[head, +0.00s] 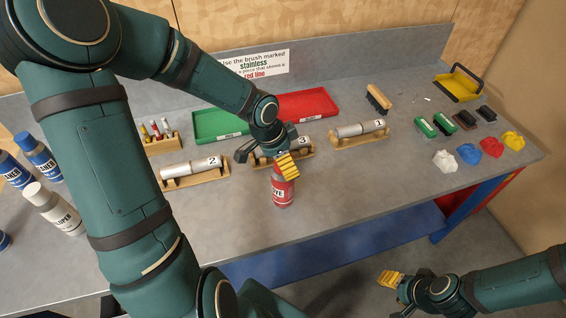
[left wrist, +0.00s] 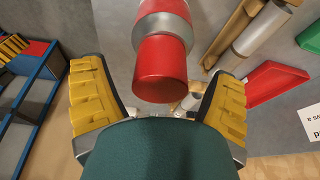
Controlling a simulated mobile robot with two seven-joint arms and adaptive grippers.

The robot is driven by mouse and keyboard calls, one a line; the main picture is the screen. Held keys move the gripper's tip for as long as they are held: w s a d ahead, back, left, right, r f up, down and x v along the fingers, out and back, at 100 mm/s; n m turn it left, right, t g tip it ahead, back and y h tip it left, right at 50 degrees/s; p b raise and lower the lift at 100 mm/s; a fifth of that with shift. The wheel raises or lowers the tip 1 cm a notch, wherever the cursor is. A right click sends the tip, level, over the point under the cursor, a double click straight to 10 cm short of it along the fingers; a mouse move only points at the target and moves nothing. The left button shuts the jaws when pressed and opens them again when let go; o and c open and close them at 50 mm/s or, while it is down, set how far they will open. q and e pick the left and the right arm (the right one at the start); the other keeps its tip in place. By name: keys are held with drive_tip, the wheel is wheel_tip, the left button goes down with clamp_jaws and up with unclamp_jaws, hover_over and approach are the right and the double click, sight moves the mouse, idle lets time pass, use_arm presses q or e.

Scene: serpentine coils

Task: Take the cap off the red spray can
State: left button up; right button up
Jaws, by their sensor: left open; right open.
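The red spray can (head: 283,194) stands upright near the front middle of the bench, with a white-lettered label. My left gripper (head: 286,166) is at its top and hides the cap in the head view. In the left wrist view the red cap (left wrist: 160,68) shows beyond a silver ring on the can (left wrist: 164,24). The open yellow fingers of my left gripper (left wrist: 158,80) are on either side of the cap, with a visible gap on each side. My right gripper (head: 392,279) is open and empty, low in front of the bench.
Wooden racks with numbered metal cylinders (head: 360,129) stand behind the can. Green (head: 217,125) and red trays (head: 305,104) are at the back. Bottles (head: 54,210) stand at the left; cloths (head: 468,153) and blocks lie at the right. The bench front right of the can is clear.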

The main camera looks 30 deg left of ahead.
use_arm(q)
drive_tip(key=shift+w+d+f, duration=0.1)
drive_tip(key=shift+w+f, duration=0.1)
drive_tip(key=shift+f, duration=0.4)
drive_tip(key=c, duration=0.9)
drive_tip(key=shift+r, duration=0.1)
